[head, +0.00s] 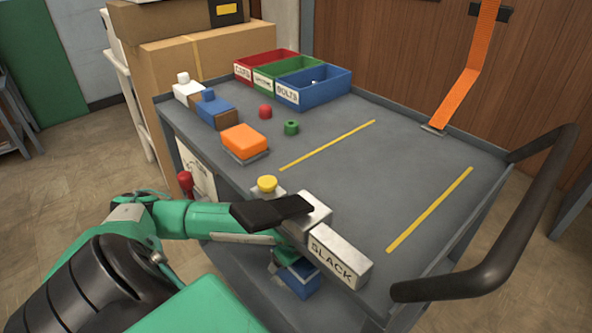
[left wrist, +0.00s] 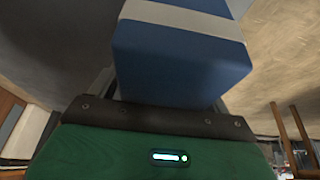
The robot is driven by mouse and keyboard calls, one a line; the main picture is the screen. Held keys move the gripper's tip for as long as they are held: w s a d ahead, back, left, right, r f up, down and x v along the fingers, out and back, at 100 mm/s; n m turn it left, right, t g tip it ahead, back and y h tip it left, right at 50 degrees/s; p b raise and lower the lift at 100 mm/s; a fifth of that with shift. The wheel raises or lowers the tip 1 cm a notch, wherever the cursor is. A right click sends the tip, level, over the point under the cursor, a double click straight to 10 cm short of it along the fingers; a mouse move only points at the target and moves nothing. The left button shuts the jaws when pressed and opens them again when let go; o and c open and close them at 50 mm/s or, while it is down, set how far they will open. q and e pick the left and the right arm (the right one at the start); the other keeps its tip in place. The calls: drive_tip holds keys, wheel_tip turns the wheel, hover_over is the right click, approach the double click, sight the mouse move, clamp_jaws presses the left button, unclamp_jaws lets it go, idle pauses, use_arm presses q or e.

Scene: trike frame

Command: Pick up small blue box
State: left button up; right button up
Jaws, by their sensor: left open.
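The small blue box (head: 298,278) has a pale stripe and sits low beside the cart's near edge, partly hidden by the cart top and my arm. It fills the upper middle of the left wrist view (left wrist: 180,62), very close to the palm. My left gripper (head: 277,264) reaches down beside the cart and is mostly hidden in the head view. In the left wrist view it is open, with the box in front of its palm and thin slivers of the fingers at its sides. Contact cannot be told. My right gripper is not in view.
The grey cart top (head: 345,160) holds red, green and blue bins (head: 315,90), an orange block (head: 244,140), and a grey box marked SLACK (head: 335,255) at the near edge. A black handle (head: 500,255) curves at right. Cardboard boxes (head: 205,55) stand behind. The cart's middle is clear.

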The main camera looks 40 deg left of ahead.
use_arm(q)
drive_tip(key=shift+f, duration=0.1)
drive_tip(key=shift+c, duration=0.2)
drive_tip(key=c, duration=1.1)
drive_tip(key=shift+r, duration=0.2)
